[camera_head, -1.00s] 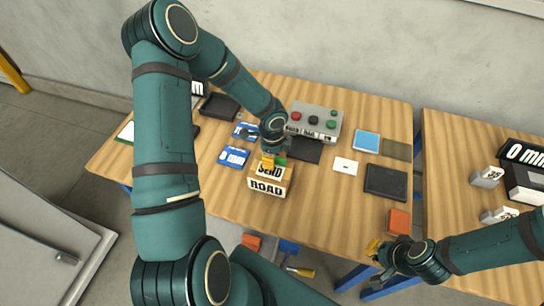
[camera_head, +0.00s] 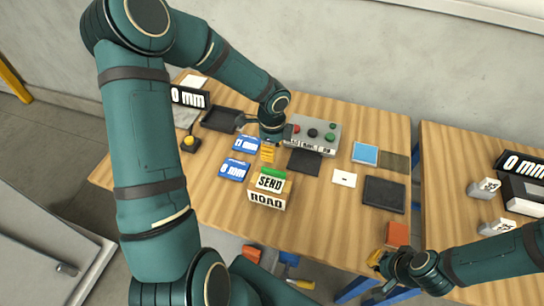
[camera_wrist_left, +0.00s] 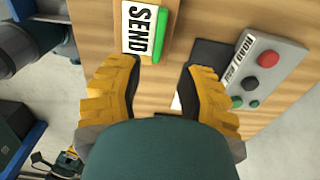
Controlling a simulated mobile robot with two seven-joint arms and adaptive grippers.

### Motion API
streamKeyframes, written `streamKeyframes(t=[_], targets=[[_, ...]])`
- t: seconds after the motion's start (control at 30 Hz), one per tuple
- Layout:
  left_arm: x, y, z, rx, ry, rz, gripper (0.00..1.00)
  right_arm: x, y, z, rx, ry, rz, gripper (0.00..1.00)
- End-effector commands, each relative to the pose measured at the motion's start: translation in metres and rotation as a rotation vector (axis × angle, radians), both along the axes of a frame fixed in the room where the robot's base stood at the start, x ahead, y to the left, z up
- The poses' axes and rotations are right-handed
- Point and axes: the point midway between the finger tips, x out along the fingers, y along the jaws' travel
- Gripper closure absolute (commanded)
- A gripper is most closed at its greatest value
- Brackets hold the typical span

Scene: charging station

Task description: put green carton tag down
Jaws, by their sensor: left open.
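The green carton tag (camera_head: 274,173) shows as a green edge beside a white face reading SEND. It lies on top of a wood-coloured box (camera_head: 258,203) with ROAD on its front. In the left wrist view the tag (camera_wrist_left: 160,42) is at the top, beyond the fingers. My left gripper (camera_head: 267,152) is open and empty, apart from the tag, behind and above it in the head view; its two yellow fingers (camera_wrist_left: 160,78) are spread wide. My right gripper (camera_head: 378,260) is by the table's front edge, its jaw gap unclear.
A grey button box (camera_head: 327,127) stands behind, with a dark pad (camera_head: 304,162) in front of it. Blue cards (camera_head: 234,169) lie left of the wooden box. A small white card (camera_head: 344,178), a black tray (camera_head: 384,194) and an orange block (camera_head: 397,234) are to the right.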

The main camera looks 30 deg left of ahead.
Motion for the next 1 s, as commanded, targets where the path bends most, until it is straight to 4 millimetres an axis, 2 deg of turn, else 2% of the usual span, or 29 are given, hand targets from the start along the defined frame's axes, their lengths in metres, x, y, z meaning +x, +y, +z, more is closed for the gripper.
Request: streamKeyframes(t=[0.13,0.23,0.37,0.4,0.5,0.6,0.7,0.8,1.0], targets=[[0.000,-0.002,0.011,-0.005,0.000,0.005,0.62,0.000,0.000,0.002,0.000,0.000,0.000,1.00],[-0.005,-0.021,0.002,-0.057,0.003,0.053,0.62,0.000,0.000,0.002,0.001,0.000,0.000,1.00],[-0.023,-0.079,-0.028,-0.216,0.026,0.263,0.62,0.000,0.000,0.002,0.001,0.000,0.000,1.00],[-0.031,-0.101,-0.038,-0.272,0.040,0.362,0.62,0.000,0.000,0.002,0.001,0.000,0.000,1.00],[-0.054,-0.146,-0.061,-0.380,0.086,0.653,0.62,0.000,0.000,0.002,0.000,0.000,0.000,1.00],[-0.075,-0.173,-0.079,-0.431,0.120,0.946,0.62,0.000,0.000,0.002,0.000,0.000,0.000,1.00],[-0.093,-0.183,-0.094,-0.435,0.131,1.195,0.62,0.000,0.000,0.002,0.000,0.000,0.000,1.00],[-0.104,-0.184,-0.103,-0.424,0.119,1.367,0.62,0.000,0.000,0.002,0.000,0.000,0.000,1.00],[-0.112,-0.181,-0.109,-0.411,0.099,1.492,0.62,0.000,0.000,0.002,0.000,0.000,0.000,1.00]])
